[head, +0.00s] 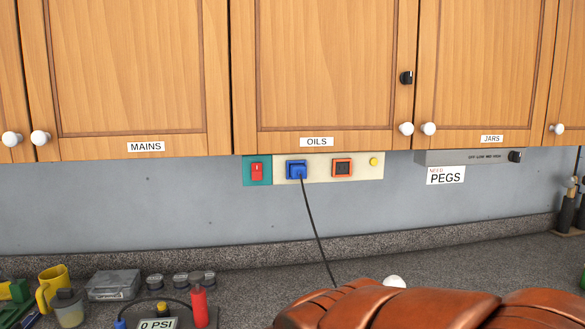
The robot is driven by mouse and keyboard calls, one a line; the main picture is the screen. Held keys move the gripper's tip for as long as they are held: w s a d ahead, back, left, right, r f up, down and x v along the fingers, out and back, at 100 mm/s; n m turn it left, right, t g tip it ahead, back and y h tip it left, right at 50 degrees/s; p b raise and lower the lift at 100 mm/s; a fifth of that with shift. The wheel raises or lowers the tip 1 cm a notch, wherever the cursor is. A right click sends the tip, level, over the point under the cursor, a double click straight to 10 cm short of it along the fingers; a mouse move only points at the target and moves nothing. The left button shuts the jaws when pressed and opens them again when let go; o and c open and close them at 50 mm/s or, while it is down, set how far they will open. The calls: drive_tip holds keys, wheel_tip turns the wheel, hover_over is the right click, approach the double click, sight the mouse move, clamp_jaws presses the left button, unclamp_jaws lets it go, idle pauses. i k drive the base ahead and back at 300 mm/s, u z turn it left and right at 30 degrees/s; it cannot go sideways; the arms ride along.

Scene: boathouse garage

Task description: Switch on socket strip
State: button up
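The socket strip (320,171) is a cream panel mounted under the wall cupboards, above the counter. At its left end is a teal plate with a red rocker switch (257,171); I cannot tell which way the rocker is set. A blue plug (297,170) sits in the strip, and its dark cable hangs down behind my arm. To its right are an orange-framed socket (342,168) with nothing plugged in and a small round yellow button or lamp (374,161). My copper-coloured arm shows at the bottom right, below the strip. My gripper is not in view.
Wooden cupboards labelled MAINS, OILS and JARS hang above. A grey control box (468,157) with a black knob is right of the strip, over a PEGS label (446,176). A yellow mug (52,288), jars and a red-handled gauge device crowd the counter's left.

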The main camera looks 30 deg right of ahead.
sight(257, 167)
drive_tip(key=z, duration=0.55)
drive_tip(key=k, duration=1.35)
drive_tip(key=z, duration=0.15)
drive_tip(key=i, duration=0.4)
drive_tip(key=u, duration=1.15)
drive_tip(key=i, duration=0.8)
drive_tip(key=u, duration=0.5)
